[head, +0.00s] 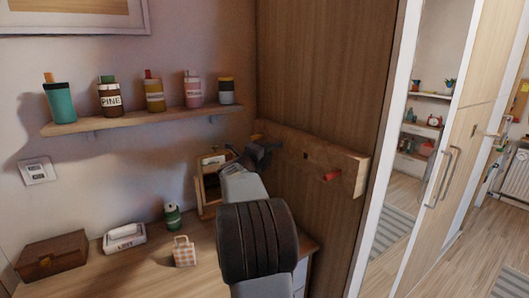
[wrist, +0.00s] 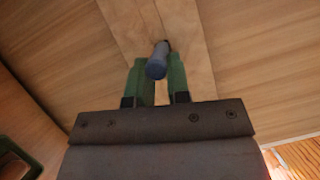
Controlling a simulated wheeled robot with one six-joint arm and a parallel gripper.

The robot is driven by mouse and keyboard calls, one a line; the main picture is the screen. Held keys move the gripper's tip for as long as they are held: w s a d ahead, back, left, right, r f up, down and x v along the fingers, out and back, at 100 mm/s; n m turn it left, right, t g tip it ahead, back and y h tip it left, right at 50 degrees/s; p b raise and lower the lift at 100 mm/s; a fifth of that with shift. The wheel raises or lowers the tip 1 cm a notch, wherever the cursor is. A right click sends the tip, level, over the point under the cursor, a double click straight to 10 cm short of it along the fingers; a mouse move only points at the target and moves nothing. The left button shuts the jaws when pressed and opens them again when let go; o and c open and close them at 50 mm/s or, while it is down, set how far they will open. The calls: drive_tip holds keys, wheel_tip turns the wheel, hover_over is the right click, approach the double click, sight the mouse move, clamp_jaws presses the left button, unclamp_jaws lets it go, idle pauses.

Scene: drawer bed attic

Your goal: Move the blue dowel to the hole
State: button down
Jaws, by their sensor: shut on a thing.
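The blue dowel (wrist: 157,62) is between the green fingertips of my gripper (wrist: 158,68) in the wrist view. The gripper is shut on it. The dowel's near end faces the camera and its far end points at the wooden board; I cannot tell whether it is inside a hole or only in front of one. In the head view my gripper (head: 266,148) is close to the left part of the wooden board (head: 346,170), and the dowel is hidden. A small dark hole (head: 305,155) shows in the board right of the gripper.
A red dowel (head: 332,176) sticks out of the board's right part. A wooden box (head: 209,182) stands just left of my arm, on a desk with a green can (head: 172,216). A shelf (head: 150,119) holds several jars.

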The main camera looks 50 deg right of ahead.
drive_tip(key=shift+s+d, duration=0.25)
drive_tip(key=shift+d, duration=0.5)
drive_tip(key=shift+s+d, duration=0.25)
drive_tip(key=shift+d, duration=0.5)
drive_tip(key=c, duration=1)
unclamp_jaws()
drive_tip(key=shift+a, duration=0.1)
drive_tip(key=s+a+f+b, duration=0.1)
drive_tip(key=a+b, duration=0.1)
drive_tip(key=a, duration=1.1)
drive_tip(key=shift+s+a+b, duration=0.25)
drive_tip(key=shift+b, duration=0.05)
drive_tip(key=shift+f, duration=0.1)
